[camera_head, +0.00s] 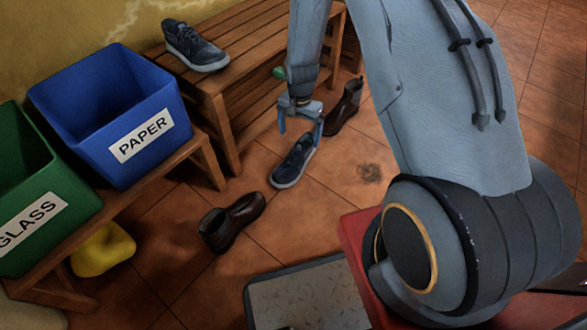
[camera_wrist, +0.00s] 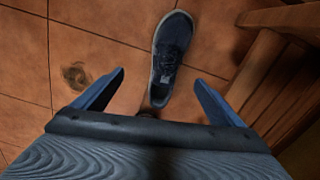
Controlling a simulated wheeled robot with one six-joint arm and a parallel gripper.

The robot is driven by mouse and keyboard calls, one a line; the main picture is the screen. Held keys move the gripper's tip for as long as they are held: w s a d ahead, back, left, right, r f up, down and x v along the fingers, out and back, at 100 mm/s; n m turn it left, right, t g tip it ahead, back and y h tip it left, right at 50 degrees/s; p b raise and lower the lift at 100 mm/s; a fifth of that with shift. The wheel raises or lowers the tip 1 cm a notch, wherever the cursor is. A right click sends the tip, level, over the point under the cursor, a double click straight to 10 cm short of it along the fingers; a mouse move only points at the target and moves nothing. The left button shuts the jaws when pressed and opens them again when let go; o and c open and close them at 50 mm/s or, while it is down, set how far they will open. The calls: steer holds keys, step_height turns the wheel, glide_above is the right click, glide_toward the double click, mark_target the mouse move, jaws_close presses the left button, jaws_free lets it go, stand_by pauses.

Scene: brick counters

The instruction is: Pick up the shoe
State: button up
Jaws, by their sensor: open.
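A dark blue sneaker with a pale sole (camera_head: 292,163) lies on the tiled floor in the head view. It also shows in the wrist view (camera_wrist: 171,55), beyond the fingertips and roughly centred between them. My gripper (camera_head: 300,126) is open above the floor near the sneaker's far end, and its two blue fingers also show in the wrist view (camera_wrist: 160,82). A similar blue sneaker (camera_head: 195,46) stands on the wooden bench. Two brown boots lie on the floor, one in front (camera_head: 232,222) and one behind my gripper (camera_head: 345,107).
The slatted wooden bench (camera_head: 222,85) stands close left of my gripper. A blue PAPER bin (camera_head: 150,165) and a green GLASS bin (camera_head: 70,235) stand on a low bench at left. A yellow object (camera_head: 104,248) lies beneath. A grey mat (camera_head: 305,297) lies in front.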

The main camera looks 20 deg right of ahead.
mark_target(297, 151)
steer(key=shift+m, duration=0.5)
steer(key=f+b, duration=0.1)
steer(key=f, duration=0.2)
steer(key=w+f+b, duration=0.1)
steer(key=f, duration=0.2)
steer(key=w+f+b, duration=0.1)
steer(key=f, duration=0.2)
steer(key=shift+f, duration=0.2)
steer(key=shift+f+b, duration=0.7)
steer(key=shift+f, duration=0.7)
steer(key=f+b, duration=0.2)
steer(key=f, duration=0.1)
steer(key=f+b, duration=0.1)
steer(key=f, duration=0.1)
steer(key=shift+a, duration=0.35)
steer(key=shift+r, duration=0.1)
steer(key=c, duration=1.3)
steer(key=shift+r, duration=0.15)
